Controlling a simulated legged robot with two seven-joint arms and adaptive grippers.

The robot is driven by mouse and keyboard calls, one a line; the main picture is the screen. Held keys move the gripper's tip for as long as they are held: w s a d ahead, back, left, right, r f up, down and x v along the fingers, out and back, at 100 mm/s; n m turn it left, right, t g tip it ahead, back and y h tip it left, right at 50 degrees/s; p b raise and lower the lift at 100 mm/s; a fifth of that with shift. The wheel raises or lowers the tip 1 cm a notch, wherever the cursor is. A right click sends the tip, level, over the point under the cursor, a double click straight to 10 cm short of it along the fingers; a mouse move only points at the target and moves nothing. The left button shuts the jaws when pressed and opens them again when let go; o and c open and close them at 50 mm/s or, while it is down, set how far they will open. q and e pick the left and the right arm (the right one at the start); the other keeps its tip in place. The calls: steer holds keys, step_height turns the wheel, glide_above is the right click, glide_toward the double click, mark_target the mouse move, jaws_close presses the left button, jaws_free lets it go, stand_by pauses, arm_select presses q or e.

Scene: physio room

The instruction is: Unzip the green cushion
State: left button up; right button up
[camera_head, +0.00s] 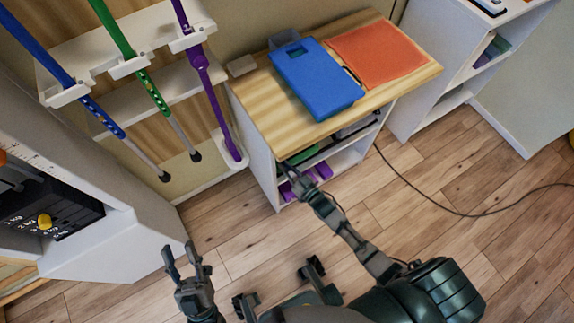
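A green item (308,158) lies on a shelf inside the wooden-topped cabinet (262,108), under its top. Only a strip of it shows, so I cannot tell whether it is the green cushion, and no zip is visible. My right gripper (291,174) is at the cabinet's open front, close to the green item. Its fingers are partly lost against the dark shelf edge, so I cannot tell whether they touch it. My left gripper (183,262) is over the floor at the lower left, its two fingers apart and empty.
A blue cushion-like block (318,80) and an orange mat (378,54) lie on the cabinet top. Purple items (318,172) are lower inside. Blue, green and purple (210,80) canes hang at the left. A black cable (440,205) crosses the open floor at right.

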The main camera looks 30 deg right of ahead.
steer(key=o, duration=0.3)
steer(key=shift+a, duration=0.1)
steer(key=shift+o, duration=0.2)
steer(key=v, duration=1.2)
steer(key=shift+f, duration=0.15)
